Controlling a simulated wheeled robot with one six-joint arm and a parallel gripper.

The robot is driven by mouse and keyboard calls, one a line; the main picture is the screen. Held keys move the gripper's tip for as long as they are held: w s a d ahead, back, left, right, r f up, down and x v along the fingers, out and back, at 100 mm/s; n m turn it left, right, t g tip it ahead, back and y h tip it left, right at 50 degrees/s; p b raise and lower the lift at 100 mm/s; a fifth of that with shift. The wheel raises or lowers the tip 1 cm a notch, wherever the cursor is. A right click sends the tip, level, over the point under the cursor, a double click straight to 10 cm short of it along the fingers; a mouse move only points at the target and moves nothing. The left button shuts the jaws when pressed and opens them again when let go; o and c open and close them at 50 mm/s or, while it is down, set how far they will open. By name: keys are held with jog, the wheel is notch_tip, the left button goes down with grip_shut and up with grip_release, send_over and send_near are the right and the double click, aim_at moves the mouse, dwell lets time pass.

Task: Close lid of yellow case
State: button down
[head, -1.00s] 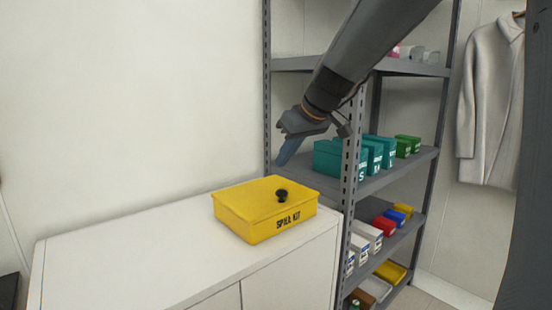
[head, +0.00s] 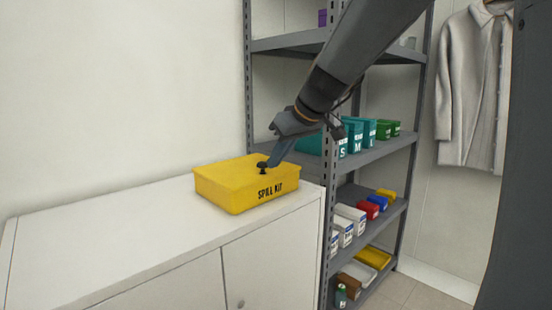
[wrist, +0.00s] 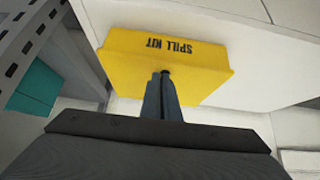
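The yellow case (head: 215,190), marked SPILL KIT, stands on the white cabinet near its right end. Its lid (head: 228,169) lies flat on the body, with no gap that I can make out. A black knob (head: 262,165) sits on the lid. My gripper (head: 271,163) reaches down from the upper right, its tips at the knob. In the wrist view the case (wrist: 130,62) is upside down and the narrow fingers (wrist: 163,78) lie close together over the lid. They look shut; whether the knob is between them is hard to tell.
The white cabinet top (head: 110,225) is clear left of the case. A grey metal shelf (head: 375,152) with teal, green and other boxes stands close on the right, beside my arm. A pale coat (head: 465,90) hangs farther right.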

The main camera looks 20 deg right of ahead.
jog(key=shift+s+f, duration=0.2)
jog(key=shift+f, duration=0.35)
jog(key=shift+s+f, duration=0.15)
jog(key=shift+f, duration=0.4)
notch_tip(320, 180, up, 6)
jog(key=f+p, duration=0.1)
jog(key=p, duration=0.2)
jog(key=s+d+f+b, duration=0.15)
jog(key=s+d, duration=0.25)
jog(key=s, duration=0.4)
jog(key=s+a+f+m+g+h, duration=0.1)
jog(key=s+a+f+m+g, duration=0.15)
jog(key=s+a+f, duration=0.6)
jog(key=s+a+f+m+g+h, duration=0.15)
jog(key=s+a+f+g, duration=0.3)
jog(key=s+f, duration=0.7)
jog(key=s+d+r+m+p, duration=0.1)
jog(key=d+r+p, duration=0.6)
jog(key=p, duration=0.7)
jog(key=shift+s+d+r+m+h, duration=0.2)
jog(key=shift+d+r+m+h, duration=0.2)
jog(key=shift+r, duration=0.3)
